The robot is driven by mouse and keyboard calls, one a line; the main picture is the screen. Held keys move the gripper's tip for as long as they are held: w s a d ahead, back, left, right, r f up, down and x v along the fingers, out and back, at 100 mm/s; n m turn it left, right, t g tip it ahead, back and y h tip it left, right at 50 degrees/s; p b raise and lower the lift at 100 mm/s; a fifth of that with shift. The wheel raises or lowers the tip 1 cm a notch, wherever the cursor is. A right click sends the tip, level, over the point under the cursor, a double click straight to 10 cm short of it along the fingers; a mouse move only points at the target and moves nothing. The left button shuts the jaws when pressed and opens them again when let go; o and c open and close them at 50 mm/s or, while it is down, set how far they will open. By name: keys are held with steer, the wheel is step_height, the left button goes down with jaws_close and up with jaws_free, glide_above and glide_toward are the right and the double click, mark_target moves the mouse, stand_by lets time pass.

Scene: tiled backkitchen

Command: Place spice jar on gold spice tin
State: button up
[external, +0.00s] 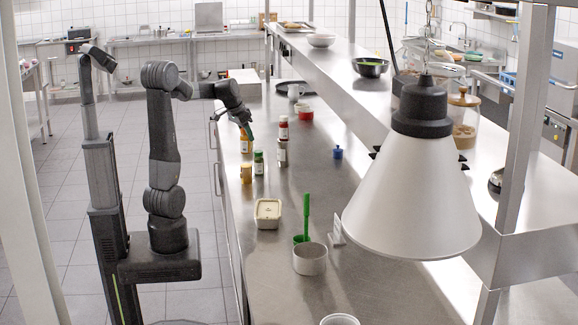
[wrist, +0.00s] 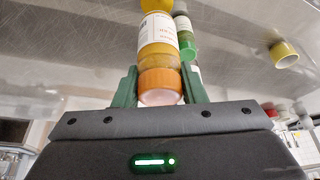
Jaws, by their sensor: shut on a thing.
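My gripper (external: 246,128) is shut on a spice jar (external: 246,146) above the left side of the steel counter. In the wrist view the jar (wrist: 159,45) has an orange lid, a white label and yellow-orange contents. The green fingers are on both sides of its lid end. A gold tin (external: 246,174) stands on the counter, nearer the external camera than the held jar and apart from it. In the wrist view a yellow thing (wrist: 155,5) is cut off beyond the jar; I cannot tell whether it is that tin.
A green-lidded jar (external: 258,163) stands close to the tin's right. A red-capped jar (external: 283,128) is farther right. A cream tub (external: 268,213) and a pot (external: 310,259) are nearer the camera. The raised shelf (external: 340,75) borders the counter's right.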

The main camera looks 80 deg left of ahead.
mark_target(247, 144)
steer(key=shift+f, duration=2.5)
steer(key=shift+f, duration=0.15)
steer(key=o, duration=1)
steer(key=shift+o, duration=0.2)
steer(key=shift+r, duration=0.3)
steer(key=v, duration=1.1)
steer(key=shift+s+d+r, duration=0.15)
steer(key=shift+s+r, duration=0.15)
